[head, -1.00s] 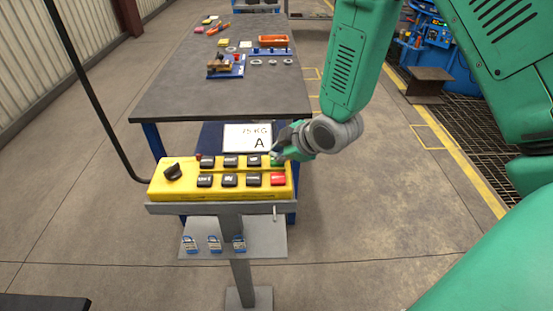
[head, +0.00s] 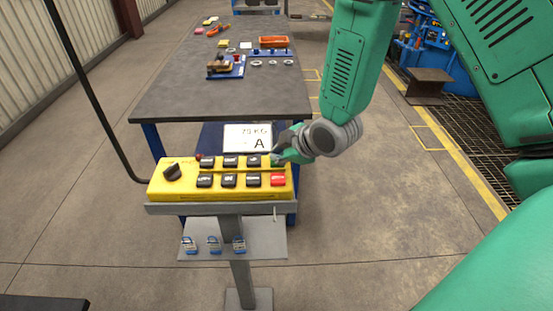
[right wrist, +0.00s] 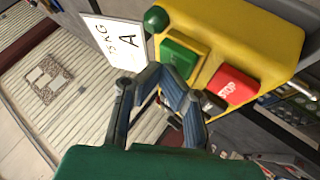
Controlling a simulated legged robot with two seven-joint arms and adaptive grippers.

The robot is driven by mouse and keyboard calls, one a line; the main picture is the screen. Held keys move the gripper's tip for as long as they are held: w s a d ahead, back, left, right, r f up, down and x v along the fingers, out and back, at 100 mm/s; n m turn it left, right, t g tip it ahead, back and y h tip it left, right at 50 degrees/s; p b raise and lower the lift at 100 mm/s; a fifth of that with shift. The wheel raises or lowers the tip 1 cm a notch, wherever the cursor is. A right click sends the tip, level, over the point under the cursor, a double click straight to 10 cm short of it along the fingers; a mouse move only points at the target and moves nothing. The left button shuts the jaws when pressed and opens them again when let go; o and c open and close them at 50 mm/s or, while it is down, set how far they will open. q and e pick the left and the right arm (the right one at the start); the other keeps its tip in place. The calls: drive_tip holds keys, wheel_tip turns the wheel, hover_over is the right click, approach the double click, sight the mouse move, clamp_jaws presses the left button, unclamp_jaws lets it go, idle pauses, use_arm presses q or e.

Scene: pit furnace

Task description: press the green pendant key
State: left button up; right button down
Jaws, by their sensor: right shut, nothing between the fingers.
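The yellow pendant (head: 168,187) sits on a grey stand, with a row of black keys, a black knob and a red key (head: 278,180). The green key (head: 277,160) is at the right end of its upper row, partly covered by my right gripper in the head view. The right wrist view shows the green key (right wrist: 184,57) beside the red STOP key (right wrist: 233,86). My right gripper (head: 279,156) is shut and empty, its fingertips (right wrist: 168,78) at the near edge of the green key. I cannot tell whether they touch it. My left gripper is out of view.
A white sign (head: 247,137) marked A stands just behind the pendant. A dark-topped table (head: 190,100) with small parts lies beyond. A black cable (head: 90,90) runs down at the left.

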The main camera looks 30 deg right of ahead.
drive_tip(key=shift+f, duration=0.15)
idle(0.3)
drive_tip(key=shift+r+p, duration=0.75)
drive_tip(key=shift+r, duration=0.15)
drive_tip(key=shift+r, duration=0.1)
wheel_tip(320, 180, up, 5)
drive_tip(key=p, duration=0.4)
